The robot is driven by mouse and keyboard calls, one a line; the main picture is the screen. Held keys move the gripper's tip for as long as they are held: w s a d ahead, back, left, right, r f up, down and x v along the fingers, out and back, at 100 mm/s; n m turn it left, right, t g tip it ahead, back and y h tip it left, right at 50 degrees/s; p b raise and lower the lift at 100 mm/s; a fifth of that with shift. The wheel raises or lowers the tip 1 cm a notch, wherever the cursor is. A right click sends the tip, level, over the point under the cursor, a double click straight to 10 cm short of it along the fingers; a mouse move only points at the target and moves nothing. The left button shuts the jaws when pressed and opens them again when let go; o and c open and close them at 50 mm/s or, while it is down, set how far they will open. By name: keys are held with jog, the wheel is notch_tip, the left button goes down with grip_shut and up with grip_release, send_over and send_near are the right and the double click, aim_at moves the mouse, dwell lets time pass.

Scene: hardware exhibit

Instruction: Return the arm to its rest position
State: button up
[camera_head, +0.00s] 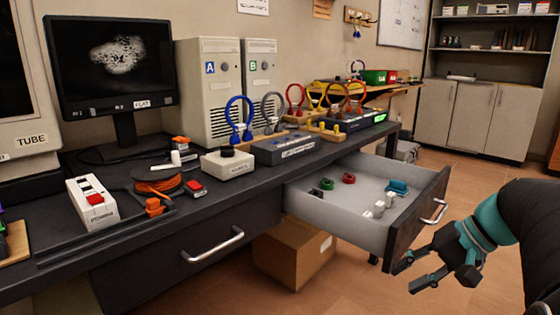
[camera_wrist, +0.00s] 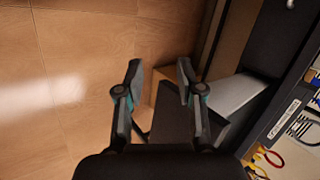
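My gripper (camera_head: 418,272) hangs in front of the open drawer at the right of the head view, close to the drawer front but with no clear contact. In the wrist view my gripper (camera_wrist: 158,72) has its two fingers spread apart, with nothing between them. It is open and empty. The arm reaches in from the right edge of the head view. The wrist view looks down past the fingers to the wooden floor (camera_wrist: 70,60).
The open drawer (camera_head: 335,222) holds several small items and juts out from the dark workbench (camera_head: 120,240). A cardboard box (camera_head: 292,252) stands on the floor below. The bench carries a monitor (camera_head: 110,65), computer towers and cables. Floor to the right is mostly clear.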

jog(key=s+a+f+n+t+h+p, duration=0.2)
jog(key=s+a+n+h, duration=0.4)
jog(key=s+a, duration=0.3)
jog(key=a+f, duration=0.1)
jog(key=a, duration=0.3)
jog(key=shift+s+n+h, duration=0.25)
jog(key=shift+n+h, duration=0.05)
